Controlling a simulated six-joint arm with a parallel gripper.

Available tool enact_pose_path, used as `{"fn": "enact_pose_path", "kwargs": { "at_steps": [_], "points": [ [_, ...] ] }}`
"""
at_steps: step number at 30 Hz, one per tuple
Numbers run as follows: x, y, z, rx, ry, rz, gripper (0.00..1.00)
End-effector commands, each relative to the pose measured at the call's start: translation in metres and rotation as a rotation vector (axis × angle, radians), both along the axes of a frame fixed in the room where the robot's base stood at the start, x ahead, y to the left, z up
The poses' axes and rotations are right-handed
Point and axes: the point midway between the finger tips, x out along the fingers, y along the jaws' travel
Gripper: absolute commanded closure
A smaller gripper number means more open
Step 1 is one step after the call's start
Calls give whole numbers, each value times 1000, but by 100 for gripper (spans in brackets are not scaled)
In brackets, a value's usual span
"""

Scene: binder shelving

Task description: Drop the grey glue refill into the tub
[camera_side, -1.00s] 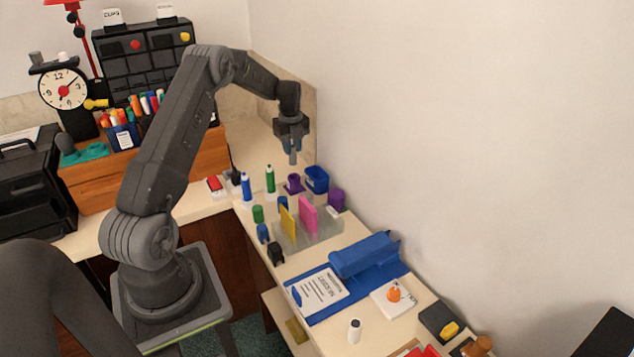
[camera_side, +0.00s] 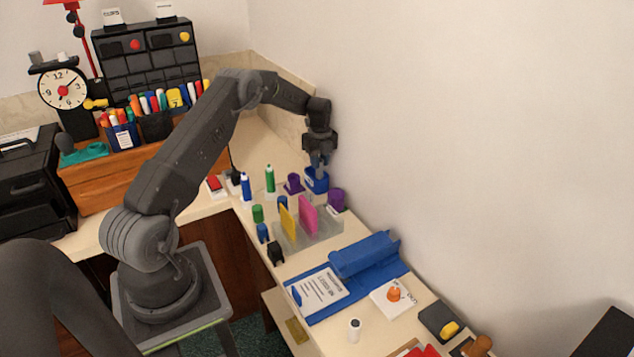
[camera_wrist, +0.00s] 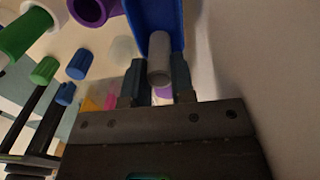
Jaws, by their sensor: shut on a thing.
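My gripper (camera_side: 318,160) is above the blue tub (camera_side: 317,183) near the wall, pointing down. In the wrist view, my gripper (camera_wrist: 160,85) is shut on the grey glue refill (camera_wrist: 159,58), a short grey cylinder held between the two fingers. The blue tub (camera_wrist: 172,14) shows behind and around the refill in the wrist view, so the refill is over or partly at its opening. I cannot tell how deep it sits. In the side view the refill is hidden by the fingers.
A purple holder (camera_side: 293,183) and a purple cup (camera_side: 335,199) stand close beside the tub. Green (camera_side: 270,179) and blue (camera_side: 246,185) glue sticks stand to the left. Yellow (camera_side: 288,221) and pink (camera_side: 308,215) upright pieces stand in front. The wall is close on the right.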

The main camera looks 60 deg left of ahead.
Motion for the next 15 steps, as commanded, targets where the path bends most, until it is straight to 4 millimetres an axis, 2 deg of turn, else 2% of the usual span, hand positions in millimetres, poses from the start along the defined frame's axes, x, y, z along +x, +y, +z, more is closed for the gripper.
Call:
{"fn": "enact_pose_path", "kwargs": {
  "at_steps": [6, 15],
  "points": [
    [0, 0, -13, 0, 0, 0, 100],
    [0, 0, -14, 0, -1, 0, 100]
  ]
}}
